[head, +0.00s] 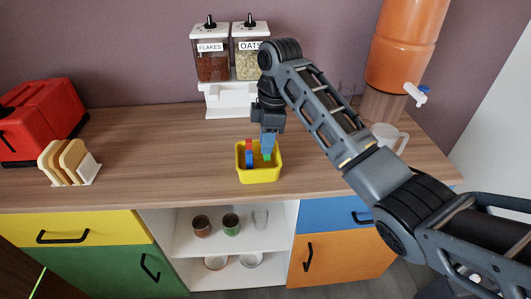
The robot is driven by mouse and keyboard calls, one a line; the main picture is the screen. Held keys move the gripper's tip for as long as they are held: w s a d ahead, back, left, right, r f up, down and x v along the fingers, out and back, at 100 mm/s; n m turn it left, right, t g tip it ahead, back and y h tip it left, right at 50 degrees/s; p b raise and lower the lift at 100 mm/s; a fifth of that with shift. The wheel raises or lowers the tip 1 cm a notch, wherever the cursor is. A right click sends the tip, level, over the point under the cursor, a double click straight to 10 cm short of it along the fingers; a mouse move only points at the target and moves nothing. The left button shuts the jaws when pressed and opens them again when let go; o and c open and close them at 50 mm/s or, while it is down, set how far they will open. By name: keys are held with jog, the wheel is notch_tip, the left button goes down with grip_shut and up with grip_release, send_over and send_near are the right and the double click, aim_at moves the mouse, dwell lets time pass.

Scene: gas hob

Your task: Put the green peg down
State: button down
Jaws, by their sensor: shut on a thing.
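The green peg (267,156) shows as a small green bit at the tip of my gripper (268,146). My gripper points down over the right part of a yellow bin (259,175) on the wooden counter. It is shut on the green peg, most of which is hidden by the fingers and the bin. I cannot tell whether the peg touches the bin floor. A blue peg (249,160) and a red peg (249,145) stand in the left part of the bin, beside my gripper.
Flakes (211,62) and oats (247,64) dispensers stand behind the bin. A toast rack (70,165) and a red toaster (38,120) are at the left. The counter left of the bin is clear.

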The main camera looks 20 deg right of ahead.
jog(key=shift+f, duration=2)
jog(key=shift+f, duration=0.1)
jog(key=c, duration=0.9)
grip_release()
jog(key=shift+c, duration=0.2)
notch_tip(320, 180, up, 12)
jog(key=d+p, duration=0.1)
jog(key=p, duration=0.1)
jog(key=shift+s+d, duration=0.2)
jog(key=shift+s, duration=0.05)
